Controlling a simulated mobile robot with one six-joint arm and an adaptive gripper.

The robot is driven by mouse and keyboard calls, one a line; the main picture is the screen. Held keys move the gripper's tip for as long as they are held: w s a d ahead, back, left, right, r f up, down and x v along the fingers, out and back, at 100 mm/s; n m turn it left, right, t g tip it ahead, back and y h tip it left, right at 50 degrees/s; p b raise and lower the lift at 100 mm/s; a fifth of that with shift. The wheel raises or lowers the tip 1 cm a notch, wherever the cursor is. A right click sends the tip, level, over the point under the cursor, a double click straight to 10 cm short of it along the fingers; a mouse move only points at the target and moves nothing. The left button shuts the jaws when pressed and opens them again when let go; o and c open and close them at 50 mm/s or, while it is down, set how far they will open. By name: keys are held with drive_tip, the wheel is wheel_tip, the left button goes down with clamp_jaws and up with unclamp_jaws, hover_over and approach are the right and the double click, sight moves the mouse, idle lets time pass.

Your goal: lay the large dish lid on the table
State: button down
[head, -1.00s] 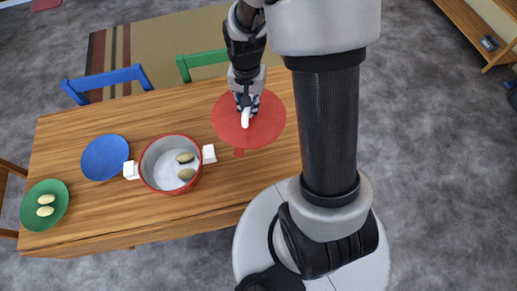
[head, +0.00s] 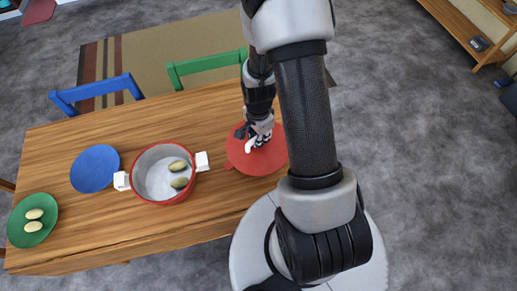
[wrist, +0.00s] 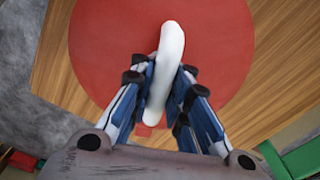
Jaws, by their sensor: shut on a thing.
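The large dish lid (head: 245,160) is a flat red disc with a white handle. It is at the right part of the wooden table (head: 120,223), right of the pot. My gripper (head: 258,142) is above the lid and shut on its white handle. In the wrist view the handle (wrist: 172,45) stands between the fingers of my gripper (wrist: 163,88), and the red lid (wrist: 105,50) fills the middle. I cannot tell whether the lid touches the table. My arm hides the lid's right side in the head view.
A red pot (head: 150,192) with white handles holds two olive-coloured oval things. A blue plate (head: 94,168) and a green plate (head: 20,232) with two pale oval things are further left. A blue chair (head: 98,92) and a green chair (head: 205,65) stand along the far edge.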

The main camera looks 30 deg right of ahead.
wheel_tip(320, 180, down, 6)
drive_tip(key=shift+f+b, duration=0.1)
drive_tip(key=shift+b, duration=0.65)
drive_tip(key=c, duration=2.1)
unclamp_jaws()
drive_tip(key=shift+f, duration=0.1)
drive_tip(key=o, duration=0.6)
